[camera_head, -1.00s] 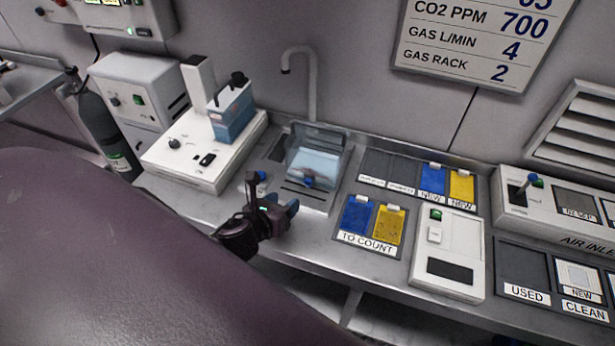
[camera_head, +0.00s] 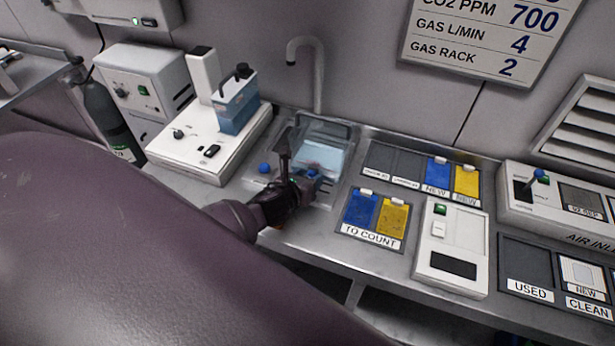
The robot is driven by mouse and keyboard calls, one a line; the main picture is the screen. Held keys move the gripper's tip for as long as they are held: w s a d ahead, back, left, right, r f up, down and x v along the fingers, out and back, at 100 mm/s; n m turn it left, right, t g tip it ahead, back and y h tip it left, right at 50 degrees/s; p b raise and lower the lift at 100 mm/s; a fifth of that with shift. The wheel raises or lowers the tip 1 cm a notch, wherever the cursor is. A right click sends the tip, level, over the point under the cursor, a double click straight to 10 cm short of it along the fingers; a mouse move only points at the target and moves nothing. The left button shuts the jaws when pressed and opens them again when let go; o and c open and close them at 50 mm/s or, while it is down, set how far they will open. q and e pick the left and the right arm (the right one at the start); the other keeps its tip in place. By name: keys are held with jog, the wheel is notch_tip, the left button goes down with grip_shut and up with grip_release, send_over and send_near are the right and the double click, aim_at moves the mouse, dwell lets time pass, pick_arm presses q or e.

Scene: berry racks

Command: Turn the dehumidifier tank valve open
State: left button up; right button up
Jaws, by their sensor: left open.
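A clear tank (camera_head: 318,152) holding pale blue water stands in the sink area below the tap. A small blue knob (camera_head: 313,172), which looks like its valve, sits low on its front. My left gripper (camera_head: 297,172) is open, close in front of the tank at this knob. One finger points up and the other side overlaps the knob. I cannot tell if they touch. A second blue knob (camera_head: 264,168) sits on the counter just left of the gripper. A blue water tank (camera_head: 239,108) with a black handle stands on a white unit. My right gripper is out of view.
The tap (camera_head: 318,75) rises behind the clear tank. The white unit (camera_head: 185,152) stands to the left. Right of the gripper lie the TO COUNT tray (camera_head: 371,238) with blue and yellow cards and a white counter device (camera_head: 452,246). Bare steel shows at the counter's front.

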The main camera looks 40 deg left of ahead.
pick_arm(q)
jog(key=c, duration=0.9)
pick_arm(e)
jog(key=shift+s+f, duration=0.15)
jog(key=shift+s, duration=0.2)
pick_arm(q)
jog(key=shift+r+m+y+p, duration=0.15)
jog(key=shift+m+y+p, duration=0.25)
jog(key=shift+p, duration=0.65)
jog(key=shift+m+g+y+p, duration=0.3)
jog(key=shift+m+y+p, duration=0.1)
jog(key=shift+m+p, duration=0.25)
jog(key=shift+d+m+y, duration=0.15)
jog(key=shift+m+y, duration=0.75)
jog(key=shift+m, duration=0.25)
jog(key=shift+c, duration=0.2)
jog(key=shift+w+d+m+y, duration=0.1)
jog(key=shift+d+m+y, duration=0.05)
jog(key=shift+m+y, duration=0.95)
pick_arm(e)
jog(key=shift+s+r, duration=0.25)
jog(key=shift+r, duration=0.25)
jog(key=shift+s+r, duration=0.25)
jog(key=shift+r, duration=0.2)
pick_arm(q)
jog(key=shift+f+m+g, duration=0.2)
jog(key=shift+m+g, duration=0.1)
jog(key=shift+m, duration=0.1)
